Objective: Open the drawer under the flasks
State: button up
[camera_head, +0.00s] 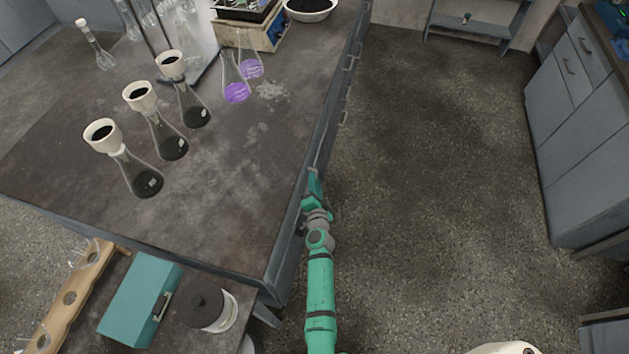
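Three flasks with dark contents and cream funnels stand on the left part of the dark table (235,185); the nearest flask (140,177) is closest to the front. Two flasks with purple liquid (236,92) stand farther back. Drawers line the table's right side, seen steeply from above. Handles (344,118) stick out from that side farther back. My gripper (314,178) is beside the table's right edge, close to the drawer front below the tabletop. Its fingers are small and seen from above, so their gap and any contact with a handle cannot be made out.
A lower surface at the front left carries a teal box (138,297), a dark-lidded jar (207,306) and a wooden rack (70,298). The floor (440,170) right of the table is clear. Grey cabinets (580,130) stand at the far right.

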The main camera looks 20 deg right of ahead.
jog(key=shift+w+d+f, duration=0.1)
jog(key=shift+w+d, duration=0.05)
jog(key=shift+w, duration=0.25)
grip_shut()
dwell(1.4)
